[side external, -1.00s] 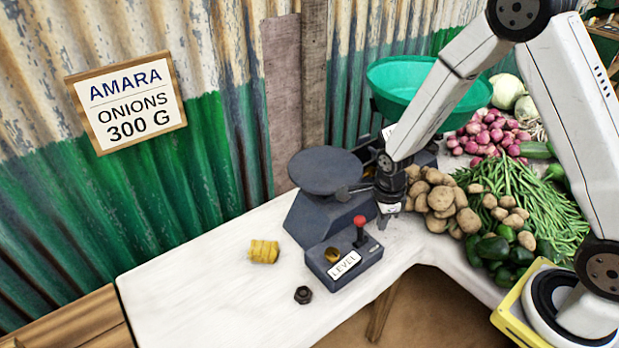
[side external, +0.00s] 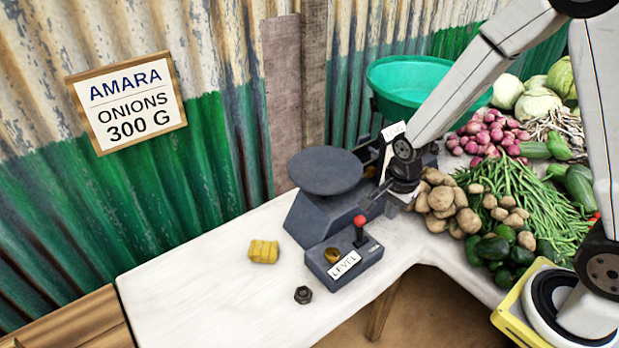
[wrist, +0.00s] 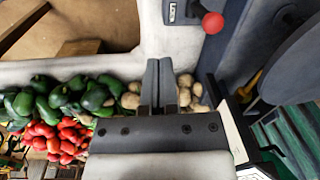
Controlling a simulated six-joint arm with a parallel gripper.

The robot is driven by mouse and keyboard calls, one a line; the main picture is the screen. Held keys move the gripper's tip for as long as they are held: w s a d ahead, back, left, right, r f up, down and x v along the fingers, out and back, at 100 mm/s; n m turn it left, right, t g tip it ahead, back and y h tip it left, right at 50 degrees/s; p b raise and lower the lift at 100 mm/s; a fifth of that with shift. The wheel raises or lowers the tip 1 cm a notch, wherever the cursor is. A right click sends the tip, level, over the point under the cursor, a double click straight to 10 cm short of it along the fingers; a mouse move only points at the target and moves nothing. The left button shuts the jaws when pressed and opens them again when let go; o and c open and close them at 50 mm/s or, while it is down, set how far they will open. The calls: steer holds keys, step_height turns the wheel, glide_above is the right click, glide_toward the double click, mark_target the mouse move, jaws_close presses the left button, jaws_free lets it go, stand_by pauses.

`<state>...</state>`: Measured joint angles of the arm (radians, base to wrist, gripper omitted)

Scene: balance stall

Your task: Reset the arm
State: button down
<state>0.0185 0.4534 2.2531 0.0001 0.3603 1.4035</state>
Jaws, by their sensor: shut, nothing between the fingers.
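My gripper (side external: 370,204) is shut and empty. In the side external view it hangs just right of the dark balance scale (side external: 312,219), partly hidden by the wrist. Its fingers, pressed together, also show in the wrist view (wrist: 160,65), with potatoes (wrist: 187,82) beyond them. The scale's flat round pan (side external: 325,172) is bare. The level box (side external: 343,262) carries a red-knobbed lever (side external: 360,222), whose red knob (wrist: 212,23) also shows in the wrist view.
A green bowl (side external: 410,80) stands behind my forearm.

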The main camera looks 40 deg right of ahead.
steer(key=s+r+n+t, duration=0.1)
steer(key=s+r+n, duration=0.5)
steer(key=n, duration=1)
steer(key=shift+s+a+r+t, duration=0.3)
steer(key=shift+s+r+t, duration=0.1)
steer(key=shift+r, duration=0.45)
